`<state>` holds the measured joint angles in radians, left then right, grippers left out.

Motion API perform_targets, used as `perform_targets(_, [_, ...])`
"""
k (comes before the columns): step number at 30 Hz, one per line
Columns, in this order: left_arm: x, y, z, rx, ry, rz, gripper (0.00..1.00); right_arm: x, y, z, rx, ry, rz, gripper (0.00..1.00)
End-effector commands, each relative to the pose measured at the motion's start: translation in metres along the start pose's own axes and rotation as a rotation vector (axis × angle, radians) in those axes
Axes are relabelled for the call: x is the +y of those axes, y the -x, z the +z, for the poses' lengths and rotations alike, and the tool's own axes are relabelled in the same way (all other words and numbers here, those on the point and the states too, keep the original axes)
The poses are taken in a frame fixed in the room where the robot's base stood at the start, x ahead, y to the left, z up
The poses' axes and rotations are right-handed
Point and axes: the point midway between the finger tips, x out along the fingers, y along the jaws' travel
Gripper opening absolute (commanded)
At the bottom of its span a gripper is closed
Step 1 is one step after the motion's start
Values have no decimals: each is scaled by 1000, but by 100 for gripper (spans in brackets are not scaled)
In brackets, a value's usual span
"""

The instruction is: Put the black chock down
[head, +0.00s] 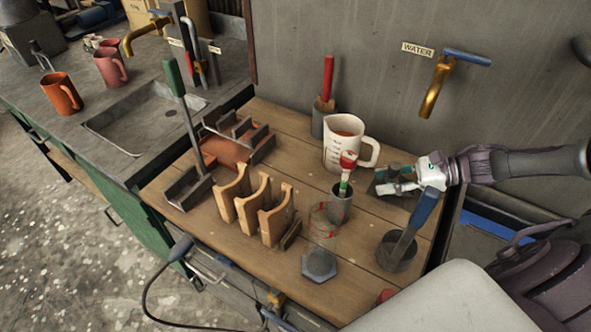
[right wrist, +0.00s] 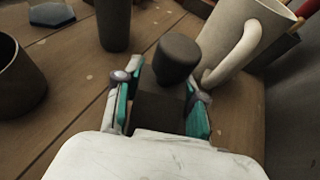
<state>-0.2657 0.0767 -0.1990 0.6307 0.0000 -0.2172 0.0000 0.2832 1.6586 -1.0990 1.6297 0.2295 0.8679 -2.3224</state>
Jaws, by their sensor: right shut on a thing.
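My right gripper (head: 395,186) comes in from the right, low over the right part of the wooden bench, just right of the white jug. In the right wrist view its teal-padded fingers (right wrist: 162,105) are closed on the sides of a black block, the black chock (right wrist: 160,112). A dark rounded knob (right wrist: 178,58) shows just beyond the block; I cannot tell if it belongs to the chock. The chock is mostly hidden by the gripper in the head view. I cannot tell whether its underside touches the bench. My left gripper is not in view.
The white jug (head: 343,147) stands close by. A narrow dark cup (head: 341,207) and a dark cup (head: 397,257) with a blue-handled tool stand nearby. A hexagonal pad (head: 319,264) lies at the front. A wooden rack (head: 240,196) stands left. Some bare bench lies between them.

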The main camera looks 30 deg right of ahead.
Motion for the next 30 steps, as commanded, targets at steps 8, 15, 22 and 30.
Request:
perform_targets(8, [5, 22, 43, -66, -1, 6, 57, 1, -47, 25, -10, 2, 4, 0])
perform_targets(15, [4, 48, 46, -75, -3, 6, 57, 0, -107, 53, -11, 3, 3, 0])
perform_targets(22, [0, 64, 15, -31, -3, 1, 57, 0, -154, 68, -5, 1, 1, 0])
perform_targets(30, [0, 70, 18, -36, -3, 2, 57, 0, -172, 58, 1, -3, 1, 0])
